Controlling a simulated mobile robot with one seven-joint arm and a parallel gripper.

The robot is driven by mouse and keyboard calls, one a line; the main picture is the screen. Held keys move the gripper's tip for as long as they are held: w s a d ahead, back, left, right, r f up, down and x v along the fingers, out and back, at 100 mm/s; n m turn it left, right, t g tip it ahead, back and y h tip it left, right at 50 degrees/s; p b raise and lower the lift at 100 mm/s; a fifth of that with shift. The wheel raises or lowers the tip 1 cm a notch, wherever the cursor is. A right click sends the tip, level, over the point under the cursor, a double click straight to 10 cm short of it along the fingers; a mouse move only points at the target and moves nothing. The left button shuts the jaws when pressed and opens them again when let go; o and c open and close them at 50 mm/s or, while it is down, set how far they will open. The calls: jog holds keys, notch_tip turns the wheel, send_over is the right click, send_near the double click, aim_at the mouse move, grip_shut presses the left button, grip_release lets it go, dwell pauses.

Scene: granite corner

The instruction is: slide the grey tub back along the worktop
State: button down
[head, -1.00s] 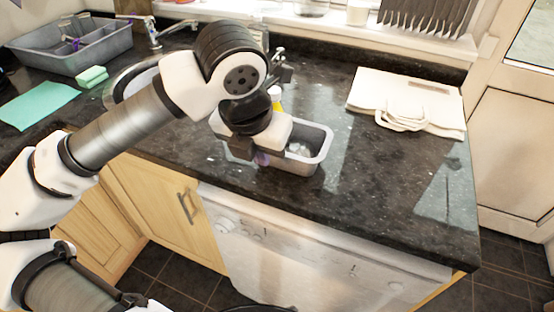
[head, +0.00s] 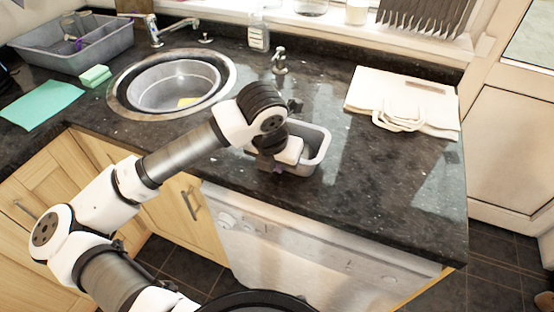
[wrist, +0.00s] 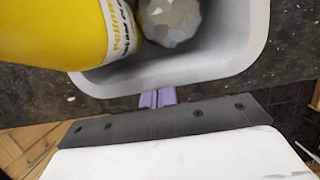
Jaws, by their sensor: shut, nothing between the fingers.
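The grey tub (head: 318,155) stands upright on the dark worktop, partly hidden behind my wrist in the head view. In the wrist view its near wall (wrist: 215,70) fills the upper part. Inside it are a yellow bottle (wrist: 65,30) and a pale faceted object (wrist: 170,20). My gripper (wrist: 157,98) is shut and empty, its purple fingertips together at the outside of the tub's near wall. They look touching or very close; I cannot tell which. In the head view my gripper (head: 270,166) is low at the tub's front left side.
A cream cloth bag (head: 405,100) lies behind and right of the tub. A tap-like fitting (head: 279,62) and a soap bottle (head: 258,32) stand behind it. The round sink (head: 125,75) is to the left. The worktop front and right are clear.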

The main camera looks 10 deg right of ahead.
aim_at(298, 126)
jog(key=shift+w+d+f+b, duration=0.25)
jog(key=shift+w+b, duration=0.15)
jog(key=shift+b, duration=0.25)
jog(key=w+d+b, duration=0.2)
jog(key=w, duration=0.1)
jog(key=w+d+b, duration=0.2)
jog(key=w+b, duration=0.1)
jog(key=w, duration=0.1)
jog(key=w+d+b, duration=0.2)
jog(key=w+d, duration=0.1)
jog(key=shift+w+r, duration=0.15)
jog(key=shift+r, duration=0.1)
jog(key=shift+b, duration=0.3)
